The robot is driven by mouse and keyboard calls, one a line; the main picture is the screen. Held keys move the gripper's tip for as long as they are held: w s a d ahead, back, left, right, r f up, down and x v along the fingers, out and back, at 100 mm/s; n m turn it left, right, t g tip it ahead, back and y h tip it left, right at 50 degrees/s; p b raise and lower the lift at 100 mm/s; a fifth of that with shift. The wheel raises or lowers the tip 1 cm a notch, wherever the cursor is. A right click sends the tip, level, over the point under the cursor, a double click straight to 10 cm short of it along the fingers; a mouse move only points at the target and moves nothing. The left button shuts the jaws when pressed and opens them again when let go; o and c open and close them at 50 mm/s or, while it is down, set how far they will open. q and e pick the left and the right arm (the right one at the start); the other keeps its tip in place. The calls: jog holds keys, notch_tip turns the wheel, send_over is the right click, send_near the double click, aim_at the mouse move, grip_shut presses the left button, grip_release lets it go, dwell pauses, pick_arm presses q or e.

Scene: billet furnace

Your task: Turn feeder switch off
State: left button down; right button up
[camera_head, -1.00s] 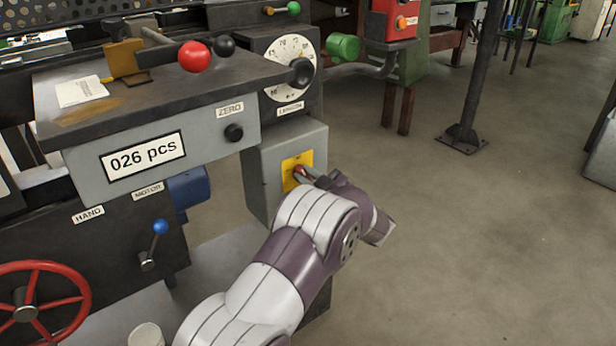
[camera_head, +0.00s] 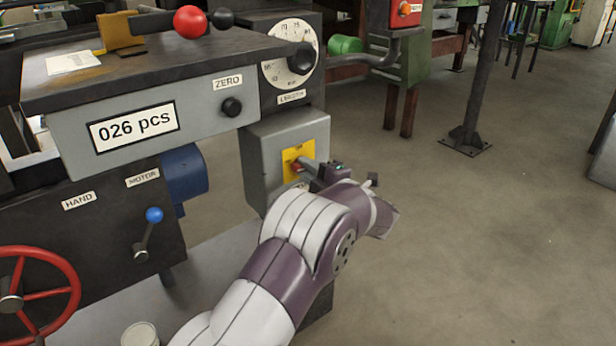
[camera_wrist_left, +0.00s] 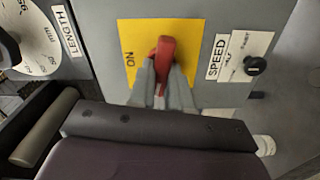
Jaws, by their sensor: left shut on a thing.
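The feeder switch is a red handle (camera_head: 296,167) on a yellow plate (camera_head: 292,150), on the front of a grey box below the length dial. In the left wrist view the red handle (camera_wrist_left: 166,50) stands out from the yellow plate (camera_wrist_left: 130,36), with ON printed at the plate's left. My left gripper (camera_head: 305,166) is shut on the red handle. Its two grey fingers (camera_wrist_left: 162,84) lie on either side of the handle in the wrist view. The handle's lower part is hidden between them. My right gripper is in neither view.
A SPEED label (camera_wrist_left: 216,58) and black knob (camera_wrist_left: 255,65) sit beside the plate. The length dial (camera_head: 290,55), counter panel (camera_head: 137,127), blue-tipped lever (camera_head: 153,216) and red handwheel (camera_head: 40,290) are on the machine. Open floor (camera_head: 480,240) lies to the right.

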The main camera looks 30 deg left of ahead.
pick_arm(q)
jog(key=shift+f+n+b, duration=0.2)
jog(key=shift+n+b, duration=0.55)
jog(key=shift+n, duration=0.25)
jog(key=c, duration=1.1)
grip_release()
jog(key=shift+r, duration=0.1)
jog(key=shift+o, duration=0.2)
jog(key=p+v, duration=0.4)
jog(key=v, duration=0.9)
jog(key=shift+p, duration=0.3)
